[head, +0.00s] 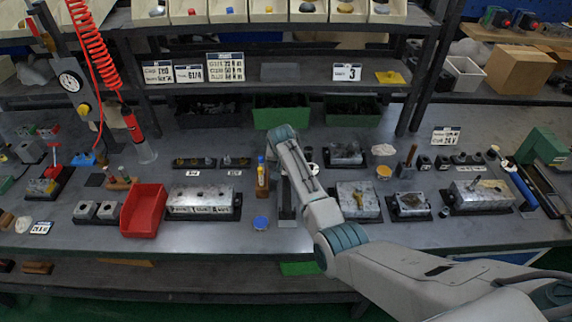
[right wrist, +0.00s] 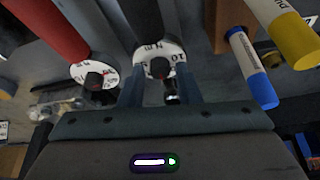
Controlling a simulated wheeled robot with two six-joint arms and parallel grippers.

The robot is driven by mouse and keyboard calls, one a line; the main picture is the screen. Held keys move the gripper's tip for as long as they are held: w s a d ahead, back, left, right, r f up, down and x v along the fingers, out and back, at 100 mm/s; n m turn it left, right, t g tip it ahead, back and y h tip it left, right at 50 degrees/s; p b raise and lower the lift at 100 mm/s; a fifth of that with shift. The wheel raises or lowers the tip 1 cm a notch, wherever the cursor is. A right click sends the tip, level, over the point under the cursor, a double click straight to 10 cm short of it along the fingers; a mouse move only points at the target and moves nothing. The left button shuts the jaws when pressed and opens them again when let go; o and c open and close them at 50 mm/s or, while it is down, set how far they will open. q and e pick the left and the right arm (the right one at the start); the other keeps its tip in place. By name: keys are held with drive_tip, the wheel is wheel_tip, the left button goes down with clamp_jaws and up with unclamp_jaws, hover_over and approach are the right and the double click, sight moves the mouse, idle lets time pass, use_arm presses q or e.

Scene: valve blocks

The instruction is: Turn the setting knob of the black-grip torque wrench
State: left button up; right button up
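In the right wrist view the black-grip torque wrench (right wrist: 142,22) comes in from the top. It ends in a white numbered dial (right wrist: 153,58) with a small dark setting knob (right wrist: 171,88). My right gripper (right wrist: 160,82) is open, with one finger on each side of the knob; a gap shows on the left, and contact on the right cannot be told. A red-grip wrench (right wrist: 50,30) with its own dial (right wrist: 93,75) lies to the left. In the head view my right arm reaches over the bench and hides most of the wrenches. My left gripper is out of view.
A wooden block (head: 262,189) with blue and yellow tool handles stands close beside the arm; a blue handle (right wrist: 252,70) and a yellow one (right wrist: 290,35) show beside my gripper. A red bin (head: 143,211) and metal blocks (head: 201,200) are to the left, valve blocks (head: 358,200) to the right.

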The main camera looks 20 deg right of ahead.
sight(284, 179)
drive_tip(key=shift+r, duration=0.15)
drive_tip(key=b+v, duration=0.2)
drive_tip(key=v, duration=0.8)
drive_tip(key=shift+r, duration=0.25)
